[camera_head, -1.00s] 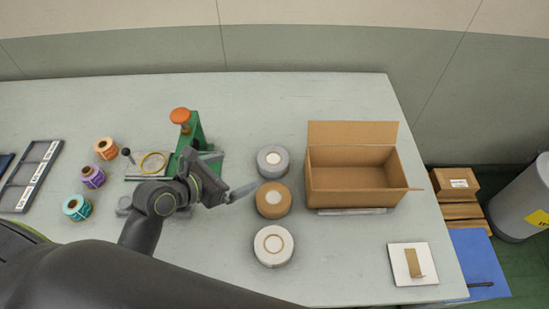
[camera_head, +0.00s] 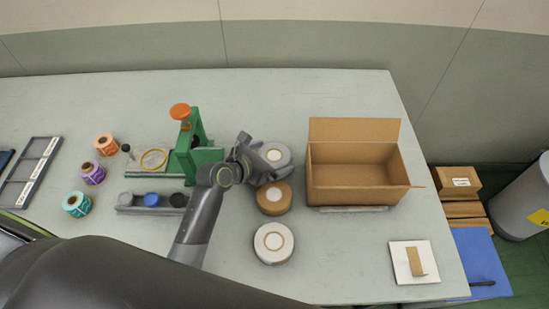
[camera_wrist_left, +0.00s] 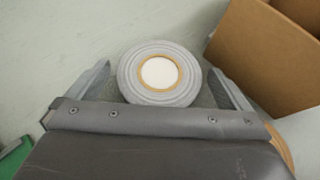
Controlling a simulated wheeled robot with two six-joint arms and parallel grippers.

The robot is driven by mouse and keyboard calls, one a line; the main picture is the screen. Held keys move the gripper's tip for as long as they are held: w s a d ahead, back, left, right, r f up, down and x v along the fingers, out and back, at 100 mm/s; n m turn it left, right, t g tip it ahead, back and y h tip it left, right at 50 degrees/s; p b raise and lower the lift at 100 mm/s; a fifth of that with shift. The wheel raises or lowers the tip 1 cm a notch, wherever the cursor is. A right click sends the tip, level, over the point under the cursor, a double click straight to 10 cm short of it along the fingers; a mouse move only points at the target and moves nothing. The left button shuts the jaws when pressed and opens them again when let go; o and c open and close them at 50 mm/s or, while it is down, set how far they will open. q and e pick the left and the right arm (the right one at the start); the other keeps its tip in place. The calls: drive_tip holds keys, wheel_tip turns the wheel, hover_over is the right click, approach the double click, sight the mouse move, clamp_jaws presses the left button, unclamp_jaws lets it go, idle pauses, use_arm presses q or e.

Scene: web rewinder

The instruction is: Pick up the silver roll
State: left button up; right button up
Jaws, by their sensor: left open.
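The silver roll (camera_head: 276,153) lies flat on the table, at the back of a column of three rolls, partly covered by my gripper in the head view. In the left wrist view the silver roll (camera_wrist_left: 158,73) shows a grey side and a white centre with a tan ring. My left gripper (camera_head: 268,160) is over the roll's near left side in the head view. In the wrist view the open fingers of the left gripper (camera_wrist_left: 158,82) stand on either side of the roll, with gaps visible. My right gripper is not in view.
A tan roll (camera_head: 274,199) is close in front, and a white roll (camera_head: 274,244) nearer still. An open cardboard box (camera_head: 355,187) stands to the right. A green press (camera_head: 190,150) stands to the left. Small coloured label rolls (camera_head: 92,173) sit farther left.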

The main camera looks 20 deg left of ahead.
sight(270, 157)
use_arm(q)
drive_tip(key=shift+w+f, duration=0.1)
drive_tip(key=shift+w, duration=0.05)
drive_tip(key=c, duration=1)
wheel_tip(270, 157, up, 10)
drive_tip(key=p, duration=0.1)
drive_tip(key=shift+c, duration=0.2)
drive_tip(key=s+a+r+m+g+h, duration=0.3)
drive_tip(key=s+a+r+m+h, duration=0.1)
drive_tip(key=s+r, duration=0.5)
drive_tip(key=shift+s+a+r+m+g, duration=0.15)
drive_tip(key=shift+s+a+m+g, duration=0.3)
drive_tip(key=shift+s, duration=0.6)
